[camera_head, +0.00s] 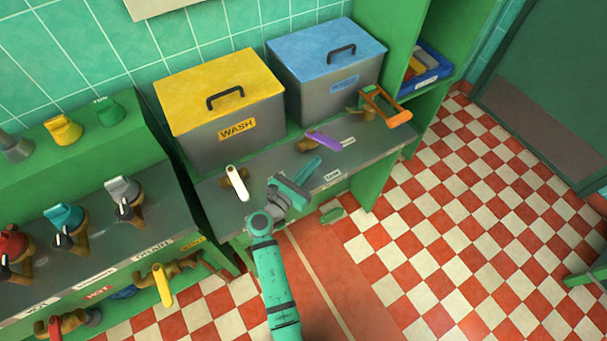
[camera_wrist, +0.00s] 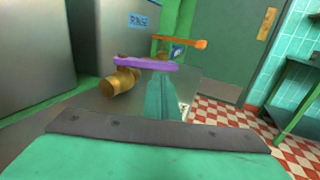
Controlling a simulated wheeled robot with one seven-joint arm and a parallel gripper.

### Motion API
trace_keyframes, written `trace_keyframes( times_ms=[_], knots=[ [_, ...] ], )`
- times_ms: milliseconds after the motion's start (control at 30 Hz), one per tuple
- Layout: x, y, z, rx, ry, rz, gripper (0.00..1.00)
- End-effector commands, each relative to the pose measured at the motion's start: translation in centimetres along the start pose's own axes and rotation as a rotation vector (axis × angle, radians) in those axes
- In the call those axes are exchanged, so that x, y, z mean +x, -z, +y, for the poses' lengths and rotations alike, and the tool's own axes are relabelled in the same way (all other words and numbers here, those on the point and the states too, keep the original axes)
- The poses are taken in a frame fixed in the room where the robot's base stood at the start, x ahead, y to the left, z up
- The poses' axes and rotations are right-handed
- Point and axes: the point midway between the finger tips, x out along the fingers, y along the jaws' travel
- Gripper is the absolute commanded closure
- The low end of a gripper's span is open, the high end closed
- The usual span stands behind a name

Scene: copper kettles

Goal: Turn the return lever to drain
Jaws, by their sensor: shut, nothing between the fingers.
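Three levers on brass valves stand along the grey counter: a white lever (camera_head: 237,183), a purple lever (camera_head: 323,141) and an orange-handled one (camera_head: 386,107). Their small labels are too blurred for me to tell which is the return lever. My gripper (camera_head: 309,168) is shut and empty over the counter, between the white and purple levers and closer to the purple one. In the wrist view the purple lever (camera_wrist: 146,64) lies crosswise just beyond my teal fingers (camera_wrist: 162,97), with its brass valve (camera_wrist: 119,82) at left. I cannot tell if they touch.
A yellow-lidded WASH tank (camera_head: 238,127) and a blue-lidded tank (camera_head: 340,88) stand behind the levers. A lower bench (camera_head: 115,262) with several knobs and valves is at left. A green shelf (camera_head: 430,50) holds a blue crate. Checkered floor (camera_head: 480,190) is open at right.

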Motion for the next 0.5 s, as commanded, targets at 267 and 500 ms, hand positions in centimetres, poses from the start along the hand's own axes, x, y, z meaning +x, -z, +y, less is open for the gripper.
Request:
trace_keyframes(
  times_ms=[267, 500],
  knots=[
    [3.8, -0.1, 0.1, 0.0, 0.0, -0.001, 1.0],
    [4.8, 0.0, 0.0, -0.001, -0.001, 0.0, 1.0]
  ],
)
